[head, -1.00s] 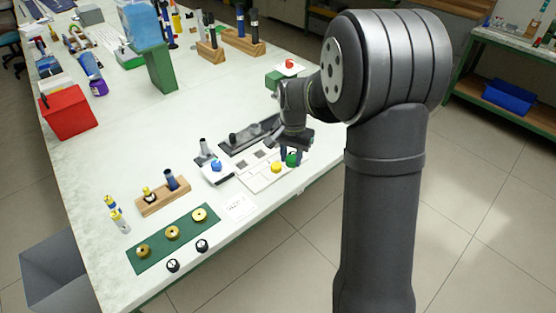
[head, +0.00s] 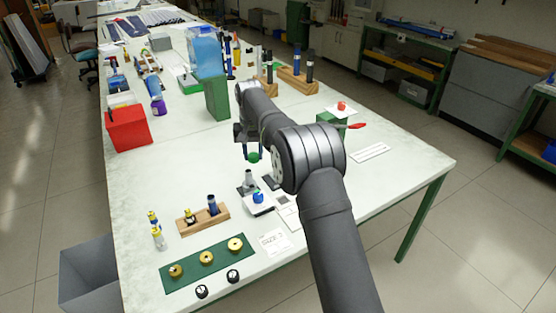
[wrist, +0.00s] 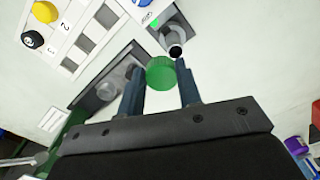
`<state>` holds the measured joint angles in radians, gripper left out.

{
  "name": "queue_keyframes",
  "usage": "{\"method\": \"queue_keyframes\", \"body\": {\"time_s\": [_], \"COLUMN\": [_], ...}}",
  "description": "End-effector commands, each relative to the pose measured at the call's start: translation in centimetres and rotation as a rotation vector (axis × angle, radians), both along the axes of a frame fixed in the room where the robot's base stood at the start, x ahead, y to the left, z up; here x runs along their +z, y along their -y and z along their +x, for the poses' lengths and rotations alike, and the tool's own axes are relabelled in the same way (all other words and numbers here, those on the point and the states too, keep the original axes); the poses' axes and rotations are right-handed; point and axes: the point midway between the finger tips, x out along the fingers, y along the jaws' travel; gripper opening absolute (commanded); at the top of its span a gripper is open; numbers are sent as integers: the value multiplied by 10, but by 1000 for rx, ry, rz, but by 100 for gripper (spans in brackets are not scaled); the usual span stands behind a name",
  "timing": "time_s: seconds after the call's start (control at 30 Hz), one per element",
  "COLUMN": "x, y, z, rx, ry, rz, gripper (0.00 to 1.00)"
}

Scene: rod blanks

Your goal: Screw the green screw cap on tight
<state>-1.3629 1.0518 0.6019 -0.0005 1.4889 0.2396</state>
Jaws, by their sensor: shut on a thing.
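My gripper (head: 252,153) is shut on the green screw cap (head: 253,158), which hangs between its fingertips above the table. In the wrist view the green cap (wrist: 160,73) sits between the two dark fingers. A grey cylinder with a dark open mouth (wrist: 171,38) stands just beyond the cap. In the head view this grey cylinder (head: 249,179) is upright, just below and slightly left of the cap. The cap is not on it; I cannot tell the exact gap.
A white device with a blue knob (head: 258,197) stands beside the cylinder. A green strip with gold discs (head: 207,258) lies in front. My arm hides part of the tray.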

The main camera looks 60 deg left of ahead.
Motion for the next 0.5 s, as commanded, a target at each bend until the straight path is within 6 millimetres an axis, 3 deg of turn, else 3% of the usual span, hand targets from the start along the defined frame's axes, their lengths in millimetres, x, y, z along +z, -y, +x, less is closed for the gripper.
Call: {"method": "queue_keyframes", "body": {"time_s": [0.2, 0.5], "x": [1, -13], "y": [-14, -14], "z": [-17, -17], "rx": [54, 56], "ry": [0, -1], "rz": [1, -1], "gripper": [11, 11]}}
